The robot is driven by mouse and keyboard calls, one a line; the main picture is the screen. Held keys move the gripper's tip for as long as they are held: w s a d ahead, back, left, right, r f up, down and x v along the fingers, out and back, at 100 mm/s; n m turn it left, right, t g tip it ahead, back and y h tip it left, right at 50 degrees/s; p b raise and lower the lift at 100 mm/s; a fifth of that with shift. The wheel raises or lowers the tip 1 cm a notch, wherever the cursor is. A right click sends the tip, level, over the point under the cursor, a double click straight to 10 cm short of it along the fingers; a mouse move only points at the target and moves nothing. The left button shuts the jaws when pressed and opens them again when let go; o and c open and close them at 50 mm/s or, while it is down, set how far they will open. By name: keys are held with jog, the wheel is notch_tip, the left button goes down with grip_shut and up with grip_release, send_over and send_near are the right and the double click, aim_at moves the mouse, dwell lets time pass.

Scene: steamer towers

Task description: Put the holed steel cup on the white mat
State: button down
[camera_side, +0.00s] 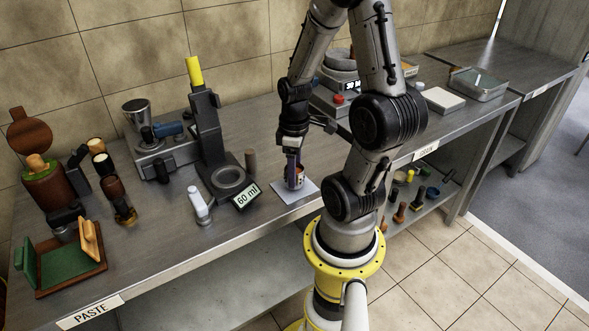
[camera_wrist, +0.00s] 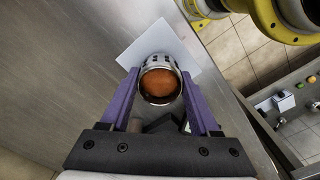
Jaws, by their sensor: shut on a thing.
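The holed steel cup (camera_wrist: 160,62) shows in the wrist view as a round steel rim with dark holes and an orange-brown inside. My gripper (camera_wrist: 160,92) has its two purple fingers on either side of the cup and is shut on it. In the side view the cup (camera_side: 296,180) is upright between the fingers of my gripper (camera_side: 293,178), over the white mat (camera_side: 284,194). The mat also shows beneath the cup in the wrist view (camera_wrist: 142,45). I cannot tell whether the cup's base touches the mat.
A dark stand with a ring base (camera_side: 228,181) and a "60 ml" sign (camera_side: 246,196) stand left of the mat. A white-and-grey bottle (camera_side: 199,205) is further left. The bench edge lies close in front of the mat. Scales (camera_side: 340,85) stand behind my arm.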

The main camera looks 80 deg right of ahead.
jog(key=shift+f, duration=0.5)
dwell(0.3)
jog(key=shift+c, duration=0.2)
grip_release()
jog(key=shift+r, duration=0.1)
notch_tip(320, 180, up, 14)
dwell(0.5)
